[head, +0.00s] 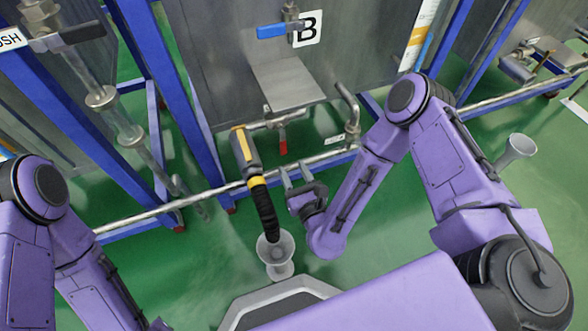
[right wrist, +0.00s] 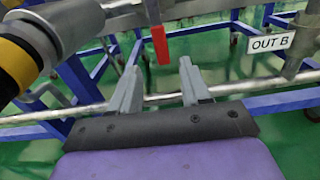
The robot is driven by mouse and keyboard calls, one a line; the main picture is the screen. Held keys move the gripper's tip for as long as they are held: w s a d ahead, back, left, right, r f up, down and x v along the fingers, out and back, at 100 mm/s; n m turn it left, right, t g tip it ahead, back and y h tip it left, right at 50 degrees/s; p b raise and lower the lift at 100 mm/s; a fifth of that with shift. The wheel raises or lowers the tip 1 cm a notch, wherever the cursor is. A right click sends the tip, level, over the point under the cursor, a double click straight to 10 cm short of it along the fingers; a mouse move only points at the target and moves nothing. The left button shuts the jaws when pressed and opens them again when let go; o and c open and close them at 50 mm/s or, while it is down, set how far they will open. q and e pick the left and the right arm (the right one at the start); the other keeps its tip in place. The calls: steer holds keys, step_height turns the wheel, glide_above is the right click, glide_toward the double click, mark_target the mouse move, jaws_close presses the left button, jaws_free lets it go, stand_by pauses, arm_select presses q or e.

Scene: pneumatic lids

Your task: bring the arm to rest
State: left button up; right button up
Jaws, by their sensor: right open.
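My right arm is bent in front of the tank marked B. Its gripper (head: 293,177) is open with nothing between the fingers, and it also shows in the right wrist view (right wrist: 160,85). In the head view the gripper is beside a yellow and grey fitting (head: 243,155) on a black hose, just to its right; the two look apart. Ahead of the fingers in the right wrist view is a red valve handle (right wrist: 160,45), apart from them. My left arm shows at the lower left of the head view, with its gripper out of sight.
A steel pipe rail (head: 225,188) runs across in front of the tank (head: 225,60). Blue frame legs (head: 165,90) stand at the left. A grey funnel-shaped stand (head: 276,256) is under the hose, and another (head: 517,149) is at right.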

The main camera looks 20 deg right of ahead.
steer(key=shift+s, duration=0.1)
stand_by(0.4)
steer(key=s+d+f+n+g, duration=0.3)
steer(key=s+f+n+g, duration=0.65)
steer(key=n, duration=0.85)
steer(key=s+d+f+n+g+h, duration=0.2)
steer(key=s+d+n+g, duration=0.1)
steer(key=s+d+n, duration=0.35)
steer(key=s+d+f+n+g+h, duration=0.2)
steer(key=s+d+f+n+g, duration=0.1)
steer(key=s+d+n, duration=0.4)
step_height(320, 180, up, 32)
steer(key=a+m+p, duration=0.1)
steer(key=m+p, duration=0.1)
steer(key=p, duration=2.9)
steer(key=shift+t+p, duration=0.35)
steer(key=shift+p, duration=0.05)
steer(key=shift+a+m, duration=0.1)
steer(key=shift+m, duration=0.15)
